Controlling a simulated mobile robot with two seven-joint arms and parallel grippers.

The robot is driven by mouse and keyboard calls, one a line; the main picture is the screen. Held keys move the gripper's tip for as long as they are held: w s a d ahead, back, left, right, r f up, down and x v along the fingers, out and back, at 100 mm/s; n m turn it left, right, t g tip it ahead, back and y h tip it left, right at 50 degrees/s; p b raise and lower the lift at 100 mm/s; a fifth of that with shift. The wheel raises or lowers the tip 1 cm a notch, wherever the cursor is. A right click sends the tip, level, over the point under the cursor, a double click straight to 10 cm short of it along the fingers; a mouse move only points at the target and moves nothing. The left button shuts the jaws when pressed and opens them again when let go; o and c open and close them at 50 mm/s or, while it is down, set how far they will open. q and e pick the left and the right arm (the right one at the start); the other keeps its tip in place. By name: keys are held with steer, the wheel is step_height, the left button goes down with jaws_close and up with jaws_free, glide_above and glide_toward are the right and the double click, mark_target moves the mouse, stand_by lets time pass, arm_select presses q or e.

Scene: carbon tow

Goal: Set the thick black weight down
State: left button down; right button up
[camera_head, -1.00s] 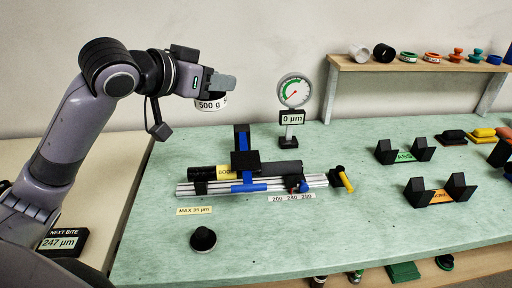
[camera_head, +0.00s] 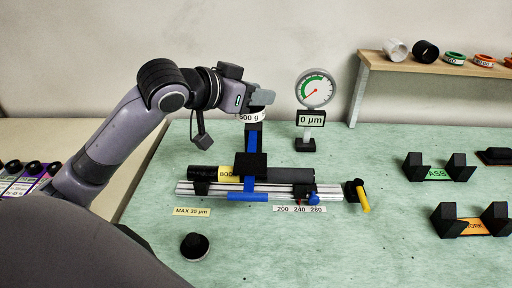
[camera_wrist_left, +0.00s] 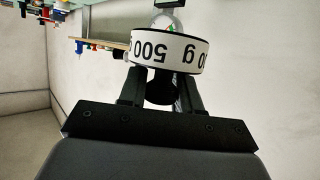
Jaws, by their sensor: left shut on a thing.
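The thick black weight with a white "500 g" band (camera_head: 252,117) hangs in my left gripper (camera_head: 262,98). In the left wrist view the band of the weight (camera_wrist_left: 170,53) shows large, and my left gripper (camera_wrist_left: 160,86) is shut on its black knob. My right gripper is out of view.
The fixture has a silver rail (camera_head: 325,193) and a black tube (camera_head: 290,175). A dial gauge (camera_head: 315,90) reading 0 µm stands behind. A smaller black knobbed piece (camera_head: 195,246) sits in front. Black cradles (camera_head: 458,222) stand at right.

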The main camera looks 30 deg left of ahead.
arm_select(q)
step_height(320, 180, down, 12)
steer(key=shift+f+b, duration=0.1)
steer(key=shift+b, duration=0.65)
steer(key=c, duration=0.8)
jaws_free()
steer(key=shift+f, duration=0.2)
steer(key=shift+r, duration=0.15)
steer(key=shift+p+v, duration=2.15)
steer(key=shift+v, duration=3.9)
